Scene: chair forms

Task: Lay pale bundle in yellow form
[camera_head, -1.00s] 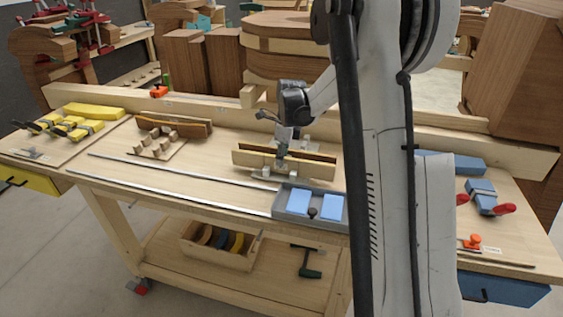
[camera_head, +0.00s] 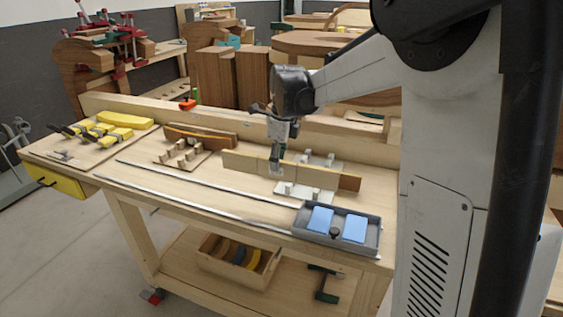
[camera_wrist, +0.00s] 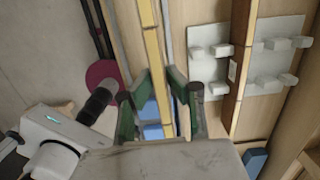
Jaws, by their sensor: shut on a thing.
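My gripper (camera_head: 277,166) is shut on the pale bundle (camera_head: 243,163), a long, straight, light wooden strip held across the bench at about its middle. In the wrist view the pale bundle (camera_wrist: 150,45) runs between the fingers of my gripper (camera_wrist: 158,84). It appears held above the bench, in front of a white pegged rack (camera_head: 309,198). The yellow form (camera_head: 124,119), with a curved yellow block and yellow clamps (camera_head: 97,130) with dark handles, lies on a board at the bench's far left, well away from my gripper.
A brown bundle (camera_wrist: 240,65) lies across the white rack; its end (camera_head: 350,183) shows. Between rack and yellow form is a wooden pegged rack (camera_head: 182,156) with a curved brown piece (camera_head: 200,138) behind. A grey tray (camera_head: 371,238) with blue pads stands at the front. Metal rails (camera_head: 190,208) run along the bench.

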